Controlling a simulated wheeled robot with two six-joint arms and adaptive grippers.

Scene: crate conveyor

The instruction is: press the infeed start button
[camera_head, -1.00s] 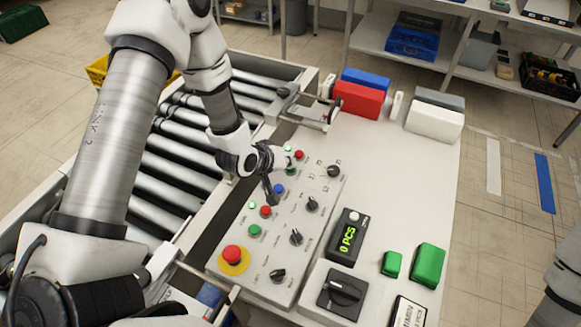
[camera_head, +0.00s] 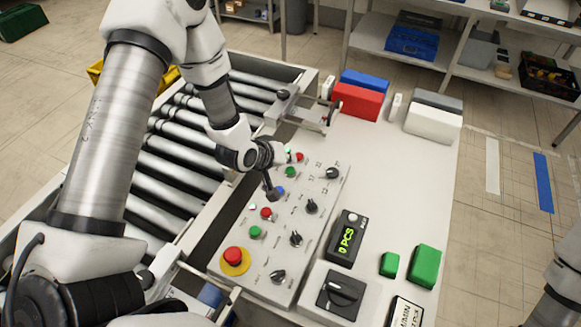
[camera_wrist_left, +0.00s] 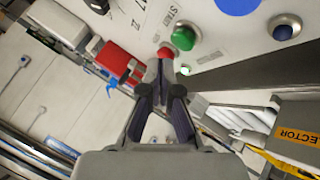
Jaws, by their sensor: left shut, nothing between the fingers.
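The control panel (camera_head: 318,222) carries green, red and blue buttons, small lamps and black knobs. A far green button (camera_head: 291,172) and red button (camera_head: 299,156) show beside my left gripper (camera_head: 274,195). A blue button (camera_head: 280,190) is right by its fingertips. A nearer green button (camera_head: 254,231) and red button (camera_head: 266,212) lie below it in the picture. My left gripper is shut and empty, pointing down over the panel. In the left wrist view a green button (camera_wrist_left: 187,37) and red button (camera_wrist_left: 165,53) lie just beyond the fingertips. I cannot read which is infeed start. My right gripper is out of view.
A red emergency button (camera_head: 233,256) sits at the panel's near end. Rollers (camera_head: 180,170) run on the left. A counter box (camera_head: 347,238) and green blocks (camera_head: 427,266) stand to the right. Red (camera_head: 357,101) and white (camera_head: 433,122) boxes stand behind.

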